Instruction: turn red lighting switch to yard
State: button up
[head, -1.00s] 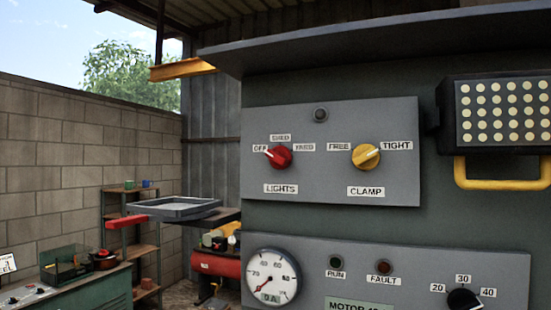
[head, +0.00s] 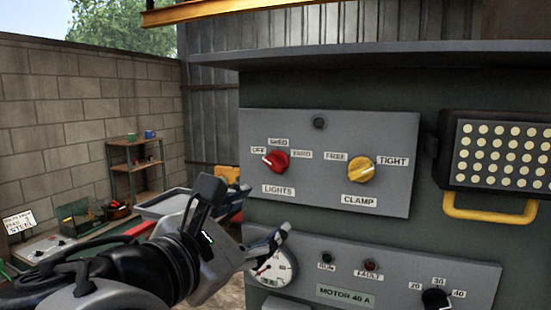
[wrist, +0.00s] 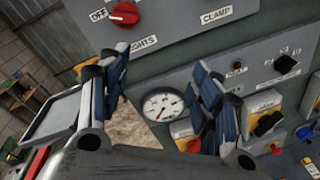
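The red lighting switch (head: 276,161) is on the upper grey panel, above the LIGHTS label, with OFF, SHED and YARD labels around it. Its white pointer mark aims left, at OFF. In the wrist view the red switch (wrist: 125,14) shows at the top, beyond the fingers. The YARD label (head: 302,154) is right of the switch. My gripper (head: 245,217) is lower left of the switch, in front of the panel's lower left side. In the wrist view my gripper (wrist: 160,88) has its two fingers wide apart, with nothing between them, and is apart from the switch.
A yellow CLAMP switch (head: 360,169) sits right of the red one, pointing toward TIGHT. A lamp with a yellow handle (head: 490,208) is at the right. A round gauge (head: 272,268) is below, partly behind my gripper. A ledge (head: 390,56) juts out above the panel.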

jog(key=a+r+n+t, duration=0.2)
jog(key=a+r, duration=0.2)
jog(key=p, duration=0.2)
send_near(271, 167)
jog(key=shift+y, duration=0.3)
jog(key=x, duration=0.9)
jog(key=shift+w+d+r, duration=0.15)
jog(key=shift+d, duration=0.1)
jog(key=shift+c, duration=0.3)
jog(key=c, duration=1)
